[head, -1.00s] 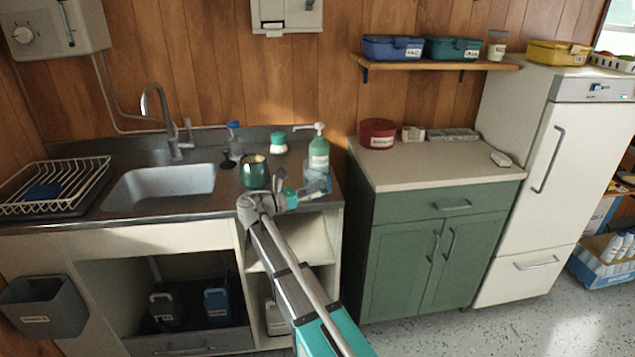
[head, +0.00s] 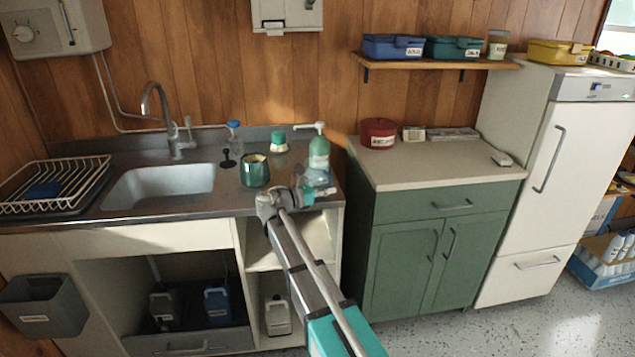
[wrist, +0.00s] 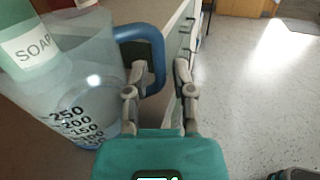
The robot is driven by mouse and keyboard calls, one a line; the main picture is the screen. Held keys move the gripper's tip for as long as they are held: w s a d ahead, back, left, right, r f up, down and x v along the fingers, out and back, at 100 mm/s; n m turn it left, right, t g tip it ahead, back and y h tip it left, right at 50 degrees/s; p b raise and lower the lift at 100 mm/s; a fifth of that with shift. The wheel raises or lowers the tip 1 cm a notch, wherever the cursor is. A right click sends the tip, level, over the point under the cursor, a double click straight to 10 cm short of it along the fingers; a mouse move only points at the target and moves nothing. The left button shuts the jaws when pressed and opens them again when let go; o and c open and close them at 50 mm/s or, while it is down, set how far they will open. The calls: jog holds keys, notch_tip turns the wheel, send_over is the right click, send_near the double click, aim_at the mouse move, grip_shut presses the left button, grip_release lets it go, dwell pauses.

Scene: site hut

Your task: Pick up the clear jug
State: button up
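The clear jug (wrist: 75,85) stands upright at the right end of the sink counter. It has a blue handle (wrist: 157,62) and dark volume marks, and it also shows in the head view (head: 318,178), partly behind my gripper. In the wrist view my gripper (wrist: 157,72) is open, with its fingers apart and the handle's outer bar between them. The left finger is on the jug side of the bar and the right finger is outside it. I cannot tell whether either finger touches the handle.
A green soap bottle (head: 319,153) stands right behind the jug. A green tin (head: 255,172), a green-lidded jar (head: 278,141) and a blue-capped bottle (head: 234,135) stand to the left, near the sink (head: 160,186). A green cabinet (head: 425,240) stands to the right.

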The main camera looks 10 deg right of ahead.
jog(key=shift+w+d, duration=0.15)
jog(key=shift+d, duration=0.3)
grip_shut()
dwell(0.3)
